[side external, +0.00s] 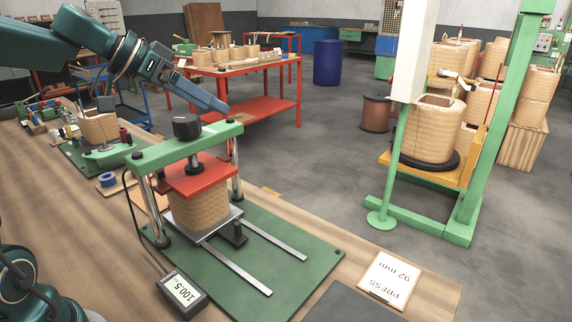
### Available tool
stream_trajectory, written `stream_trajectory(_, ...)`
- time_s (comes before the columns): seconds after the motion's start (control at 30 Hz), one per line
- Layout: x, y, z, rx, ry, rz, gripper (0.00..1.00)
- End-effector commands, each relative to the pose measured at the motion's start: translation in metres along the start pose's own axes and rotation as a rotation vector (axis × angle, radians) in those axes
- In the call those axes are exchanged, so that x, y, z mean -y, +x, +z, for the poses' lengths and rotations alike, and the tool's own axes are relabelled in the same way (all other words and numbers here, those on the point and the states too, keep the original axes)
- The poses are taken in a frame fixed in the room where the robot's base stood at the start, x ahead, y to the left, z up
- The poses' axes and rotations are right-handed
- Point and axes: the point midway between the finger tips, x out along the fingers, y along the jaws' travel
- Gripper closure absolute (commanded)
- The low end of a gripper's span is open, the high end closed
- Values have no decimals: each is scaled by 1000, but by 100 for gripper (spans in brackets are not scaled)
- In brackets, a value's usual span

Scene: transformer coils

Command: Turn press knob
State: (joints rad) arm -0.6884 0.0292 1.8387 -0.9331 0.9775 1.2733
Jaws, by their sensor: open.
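The press knob (187,126) is a black round knob on top of the green crossbar (170,148) of a small press. Below it a red plate (190,182) rests on a tan wound coil (198,208). My gripper (222,108) is above and to the right of the knob in the picture, apart from it, with nothing seen in it. It is open, though the gap between its fingers is hard to make out. A grey display (181,290) in front of the press reads 100.5. A card (388,279) reads PRESS 92 mm.
The press stands on a green base (290,245) with two metal rails on the wooden bench (90,240). Chrome posts flank the coil. Another green fixture with a coil (100,127) stands at the left. A blue tape roll (107,180) lies between them. A red table is behind.

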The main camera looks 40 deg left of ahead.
Motion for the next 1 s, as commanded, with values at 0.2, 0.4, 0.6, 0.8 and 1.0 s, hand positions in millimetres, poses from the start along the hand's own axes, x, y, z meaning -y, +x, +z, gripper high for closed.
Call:
stream_trajectory(0.2,-20,38,10,121,147,34,6)
stream_trajectory(0.4,-39,69,23,222,290,61,6)
stream_trajectory(0.6,-59,96,40,317,443,88,6)
stream_trajectory(0.8,-76,116,68,433,594,127,6)
stream_trajectory(1.0,-89,132,101,556,755,168,6)
